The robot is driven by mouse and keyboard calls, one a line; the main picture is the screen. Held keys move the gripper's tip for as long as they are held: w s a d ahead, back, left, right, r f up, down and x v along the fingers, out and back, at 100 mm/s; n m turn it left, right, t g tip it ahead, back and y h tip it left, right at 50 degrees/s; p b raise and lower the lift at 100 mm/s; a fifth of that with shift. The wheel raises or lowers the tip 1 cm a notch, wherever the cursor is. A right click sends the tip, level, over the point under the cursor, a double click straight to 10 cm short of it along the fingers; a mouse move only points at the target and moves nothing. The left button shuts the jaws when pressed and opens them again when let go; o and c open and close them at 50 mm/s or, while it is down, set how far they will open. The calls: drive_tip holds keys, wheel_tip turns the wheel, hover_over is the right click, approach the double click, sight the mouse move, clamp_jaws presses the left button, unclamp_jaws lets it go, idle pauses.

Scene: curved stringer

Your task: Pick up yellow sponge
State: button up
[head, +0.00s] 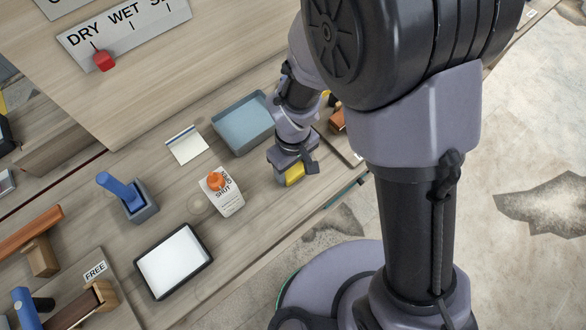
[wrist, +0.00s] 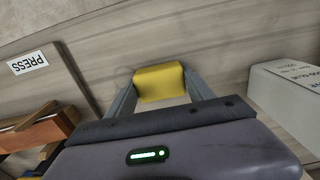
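The yellow sponge (head: 293,175) is at the end of my arm near the front edge of the wooden bench in the head view. In the wrist view the sponge (wrist: 160,83) sits between the two grey fingers of my gripper (wrist: 161,88). A finger lies against each side, with no clear gap, so my gripper looks shut on it. In the head view my gripper (head: 296,168) covers part of the sponge. I cannot tell whether the sponge touches the bench or is just above it.
A blue-grey tray (head: 243,122) stands just left of my gripper. A white bottle with an orange cap (head: 226,195), a white-lined tray (head: 174,261) and a blue-handled tool in a holder (head: 128,196) stand further left. A PRESS label (wrist: 27,63) and a pale box (wrist: 295,98) flank the gripper.

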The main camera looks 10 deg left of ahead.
sight(293, 168)
drive_tip(key=shift+c, duration=0.6)
wheel_tip(293, 168, up, 4)
drive_tip(key=shift+r+p, duration=0.1)
drive_tip(key=shift+p, duration=1)
drive_tip(key=s+a, duration=0.2)
drive_tip(key=s, duration=0.3)
drive_tip(key=s+a+p, duration=0.1)
drive_tip(key=s+a, duration=0.1)
drive_tip(key=s, duration=0.3)
drive_tip(key=s+a, duration=0.2)
drive_tip(key=s, duration=0.2)
drive_tip(key=shift+s+r, duration=0.4)
